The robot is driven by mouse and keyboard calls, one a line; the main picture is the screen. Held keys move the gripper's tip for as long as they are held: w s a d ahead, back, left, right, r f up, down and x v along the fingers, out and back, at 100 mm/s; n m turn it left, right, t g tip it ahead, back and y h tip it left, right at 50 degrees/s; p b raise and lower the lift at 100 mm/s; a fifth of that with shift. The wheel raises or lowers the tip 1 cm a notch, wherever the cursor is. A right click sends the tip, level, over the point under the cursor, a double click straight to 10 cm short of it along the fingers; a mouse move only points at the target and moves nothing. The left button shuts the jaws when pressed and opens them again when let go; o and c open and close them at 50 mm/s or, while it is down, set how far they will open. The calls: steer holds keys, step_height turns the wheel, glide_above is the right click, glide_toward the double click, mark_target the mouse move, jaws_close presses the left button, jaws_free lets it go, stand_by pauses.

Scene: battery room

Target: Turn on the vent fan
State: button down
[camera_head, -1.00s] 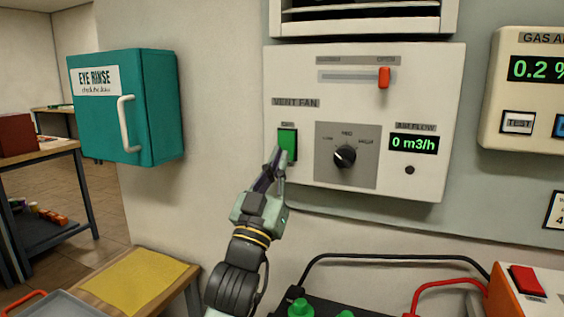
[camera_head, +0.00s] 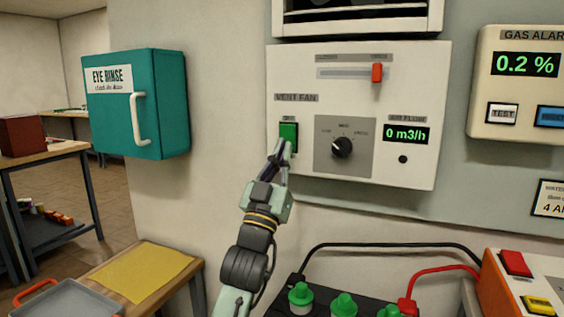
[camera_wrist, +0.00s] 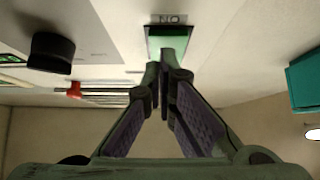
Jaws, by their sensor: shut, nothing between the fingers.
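The vent fan panel (camera_head: 420,165) is a white box on the wall, with a green button (camera_head: 288,135) at its left, under a small label. The green button also shows in the wrist view (camera_wrist: 168,33). A black rotary knob (camera_head: 342,147) sits on a grey plate beside it. The airflow display (camera_head: 406,134) reads 0 m3/h. A red slider (camera_head: 377,73) stands at the right end of its track, by the right-hand label. My gripper (camera_head: 280,147) is shut and empty, its tips at the button's lower edge; I cannot tell whether they touch it.
A teal eye rinse cabinet (camera_head: 170,105) hangs left of the panel. A gas alarm (camera_head: 520,125) reading 0.2 % is at the right. Below stand a battery with green caps (camera_head: 343,303), black and red cables, and an orange box (camera_head: 500,285). A wooden table (camera_head: 195,268) is lower left.

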steer(key=shift+w+f, duration=0.15)
steer(key=shift+w, duration=0.25)
steer(key=r, duration=1)
steer(key=shift+s+r, duration=0.15)
steer(key=shift+s, duration=0.1)
